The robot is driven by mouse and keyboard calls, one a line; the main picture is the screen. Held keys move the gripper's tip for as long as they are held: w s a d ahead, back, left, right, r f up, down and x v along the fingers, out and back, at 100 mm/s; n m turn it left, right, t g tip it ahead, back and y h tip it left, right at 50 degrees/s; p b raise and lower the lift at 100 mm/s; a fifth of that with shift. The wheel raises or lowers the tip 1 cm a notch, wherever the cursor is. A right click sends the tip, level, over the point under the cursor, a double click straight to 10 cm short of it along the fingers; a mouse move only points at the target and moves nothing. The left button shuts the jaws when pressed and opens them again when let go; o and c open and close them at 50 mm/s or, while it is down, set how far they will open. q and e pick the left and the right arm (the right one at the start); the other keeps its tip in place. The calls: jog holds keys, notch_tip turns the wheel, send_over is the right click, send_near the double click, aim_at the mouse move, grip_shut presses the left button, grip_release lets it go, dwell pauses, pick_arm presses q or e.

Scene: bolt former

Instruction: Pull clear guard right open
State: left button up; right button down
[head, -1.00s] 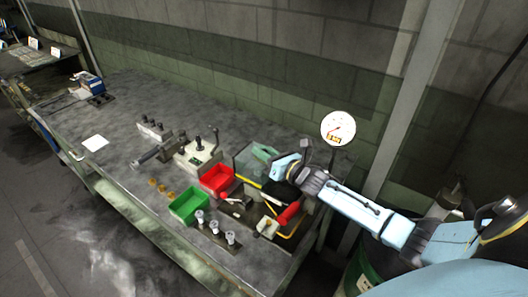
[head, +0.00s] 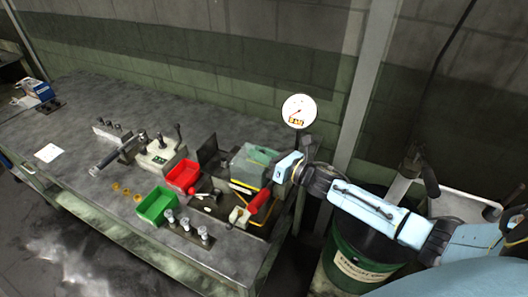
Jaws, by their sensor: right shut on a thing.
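The clear guard (head: 252,164) is a greenish see-through box at the right end of the bench, behind the red-handled lever. My right gripper (head: 280,168) reaches in from the right and is shut at the guard's right side. Its fingertips and the exact part gripped are hidden by the gripper body. A dark upright panel (head: 208,154) stands uncovered to the left of the guard, with a gap between them. My left gripper is not in view.
A red bin (head: 183,174) and a green bin (head: 157,204) stand left of the guard. A red-handled lever (head: 259,201) is in front of it. A round gauge (head: 299,110) rises behind. A dark green drum (head: 352,258) stands below my right arm.

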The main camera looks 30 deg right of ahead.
jog(key=shift+d, duration=0.15)
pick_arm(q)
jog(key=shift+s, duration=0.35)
pick_arm(e)
jog(key=c, duration=1.3)
grip_release()
jog(key=shift+s, duration=0.15)
jog(key=shift+s+d+f, duration=0.1)
jog(key=shift+s+d, duration=0.1)
jog(key=shift+s, duration=0.25)
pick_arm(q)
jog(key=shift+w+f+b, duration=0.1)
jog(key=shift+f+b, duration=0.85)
pick_arm(e)
jog(key=v, duration=1.2)
jog(key=shift+s+d, duration=0.15)
jog(key=shift+s, duration=0.05)
